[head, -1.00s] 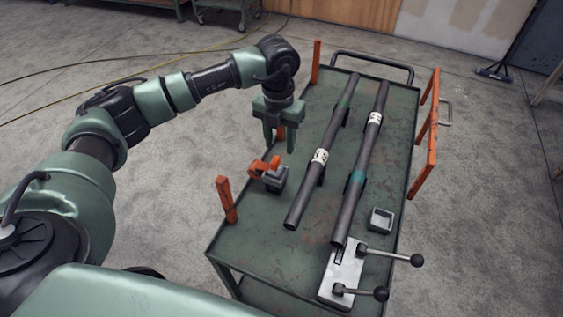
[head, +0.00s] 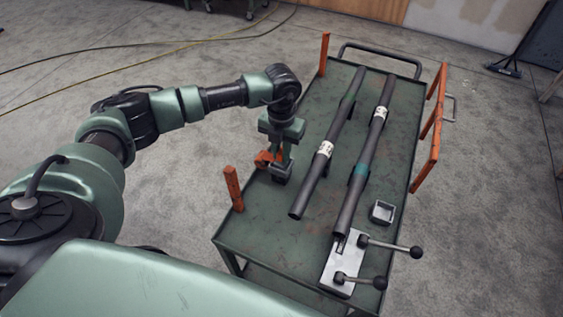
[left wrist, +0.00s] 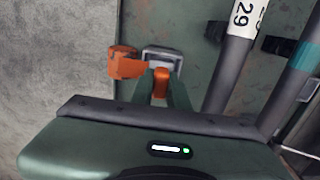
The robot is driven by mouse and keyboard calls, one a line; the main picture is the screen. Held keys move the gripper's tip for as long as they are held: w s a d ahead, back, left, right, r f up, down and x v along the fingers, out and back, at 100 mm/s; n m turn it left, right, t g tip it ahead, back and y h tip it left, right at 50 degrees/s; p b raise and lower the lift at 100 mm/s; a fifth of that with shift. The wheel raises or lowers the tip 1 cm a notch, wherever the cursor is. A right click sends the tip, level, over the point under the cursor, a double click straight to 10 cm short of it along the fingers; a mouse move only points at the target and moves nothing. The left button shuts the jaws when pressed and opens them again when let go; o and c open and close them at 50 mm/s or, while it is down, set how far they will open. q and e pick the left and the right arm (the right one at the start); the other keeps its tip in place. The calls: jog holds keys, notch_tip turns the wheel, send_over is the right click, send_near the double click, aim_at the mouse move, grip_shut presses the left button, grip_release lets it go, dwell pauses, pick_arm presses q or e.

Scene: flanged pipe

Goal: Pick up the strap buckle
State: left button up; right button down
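The strap buckle, a grey metal block with orange strap parts, lies near the left edge of the green cart (head: 265,225). In the head view its orange part (head: 262,159) shows left of my left gripper (head: 281,165), which hides much of the rest. In the left wrist view the grey frame of the buckle (left wrist: 165,57) and an orange piece (left wrist: 124,67) show just beyond the gripper body. Another orange tab (left wrist: 160,83) lies in line with the fingers. The fingers are down at the buckle; whether they touch it is hidden. My right gripper is out of view.
Two dark pipes (head: 325,150) (head: 371,145) lie lengthwise right of the gripper. Orange posts (head: 234,189) (head: 324,54) stand on the left edge. An open grey square box (head: 382,212) and a clamp with two black-knobbed levers (head: 342,268) are at the near right.

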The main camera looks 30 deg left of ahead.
pick_arm(q)
grip_shut()
dwell(0.8)
jog(key=shift+r, duration=0.15)
dwell(0.4)
